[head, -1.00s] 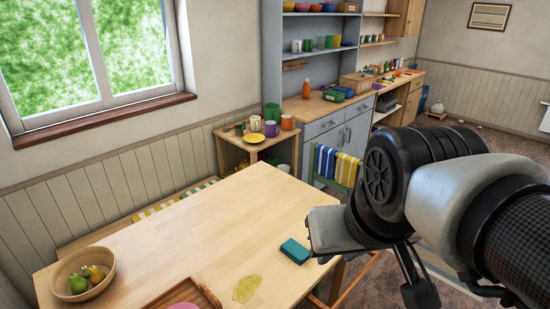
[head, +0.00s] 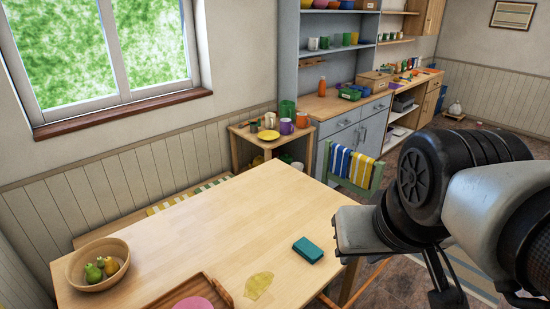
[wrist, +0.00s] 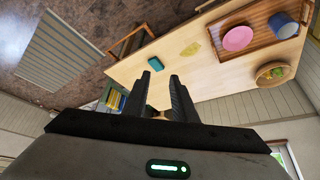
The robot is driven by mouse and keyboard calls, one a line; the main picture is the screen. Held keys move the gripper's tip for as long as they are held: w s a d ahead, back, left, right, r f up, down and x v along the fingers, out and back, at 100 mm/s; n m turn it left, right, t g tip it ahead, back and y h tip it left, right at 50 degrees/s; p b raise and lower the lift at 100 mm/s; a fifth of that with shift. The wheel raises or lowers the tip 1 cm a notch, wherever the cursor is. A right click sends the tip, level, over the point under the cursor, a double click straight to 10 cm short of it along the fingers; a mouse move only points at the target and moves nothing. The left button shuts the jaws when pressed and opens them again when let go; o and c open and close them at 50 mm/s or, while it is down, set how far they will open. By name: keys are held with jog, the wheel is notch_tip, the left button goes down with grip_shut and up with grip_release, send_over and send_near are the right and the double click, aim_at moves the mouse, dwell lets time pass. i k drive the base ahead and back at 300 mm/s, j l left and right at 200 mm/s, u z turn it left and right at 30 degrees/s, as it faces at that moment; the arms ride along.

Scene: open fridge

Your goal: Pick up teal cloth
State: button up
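The teal cloth (head: 308,250) is a small, thick rectangular piece. It lies flat near the right edge of the wooden table (head: 220,235). It also shows in the wrist view (wrist: 156,65), just beyond my fingertips in the picture. My gripper (wrist: 160,77) has two dark fingers spread apart with nothing between them. It is apart from the cloth. In the head view my arm is at the right, beside the table's right edge, and the fingers are hard to make out there.
A flat yellow piece (head: 258,285) lies left of the cloth. A wooden tray (head: 215,288) with a pink plate (head: 193,303) and a bowl of fruit (head: 75,272) are further left. A chair with a striped cloth (head: 352,163) stands behind the table's right end. The table's middle is clear.

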aim_at(308, 250)
jog(key=i+l, duration=0.2)
jog(key=l, duration=0.15)
jog(key=i+l+u, duration=0.15)
jog(key=l, duration=0.2)
jog(key=i+l, duration=0.25)
jog(key=i+l+u, duration=0.1)
jog(key=l, duration=0.4)
jog(key=i+l+u, duration=0.1)
jog(key=l, duration=0.3)
jog(key=i, duration=0.1)
